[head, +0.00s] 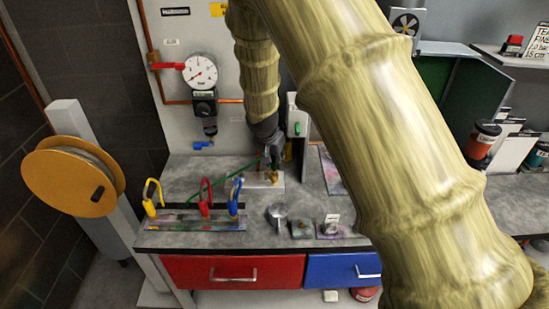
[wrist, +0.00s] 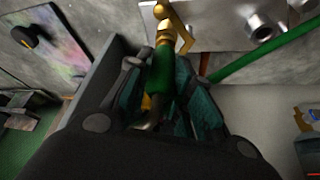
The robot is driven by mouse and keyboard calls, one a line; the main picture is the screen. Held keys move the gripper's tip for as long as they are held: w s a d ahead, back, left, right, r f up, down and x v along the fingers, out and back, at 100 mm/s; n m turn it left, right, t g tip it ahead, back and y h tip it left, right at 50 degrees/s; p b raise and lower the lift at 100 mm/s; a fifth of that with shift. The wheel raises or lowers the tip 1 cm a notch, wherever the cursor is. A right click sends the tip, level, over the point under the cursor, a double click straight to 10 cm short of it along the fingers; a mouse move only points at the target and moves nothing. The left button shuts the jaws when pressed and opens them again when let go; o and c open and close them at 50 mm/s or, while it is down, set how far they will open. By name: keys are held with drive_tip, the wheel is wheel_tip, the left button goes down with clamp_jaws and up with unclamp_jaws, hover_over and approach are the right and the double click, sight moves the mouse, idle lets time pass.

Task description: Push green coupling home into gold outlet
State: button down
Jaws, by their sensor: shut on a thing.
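My gripper (wrist: 160,95) is shut on the green coupling (wrist: 160,75), which lies between its two fingers. The gold outlet (wrist: 172,22) is straight ahead of the coupling's front end in the wrist view, and the two line up and look to meet. I cannot tell how deep the coupling sits. In the head view my gripper (head: 273,155) is low over the bench, close to the small gold outlet (head: 274,177); the coupling is mostly hidden there. A green hose (head: 218,182) runs left from near my gripper, and it also shows in the wrist view (wrist: 262,51).
Silver fittings (wrist: 262,25) sit on the plate beside the gold outlet. A round metal piece (head: 278,213) is in front. A pressure gauge (head: 200,72) hangs behind.

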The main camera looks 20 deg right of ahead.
drive_tip(key=shift+f+b, duration=0.35)
drive_tip(key=shift+f, duration=0.25)
drive_tip(key=c, duration=1.2)
unclamp_jaws()
drive_tip(key=shift+o, duration=0.2)
drive_tip(key=v, duration=1.2)
drive_tip(key=shift+r, duration=0.1)
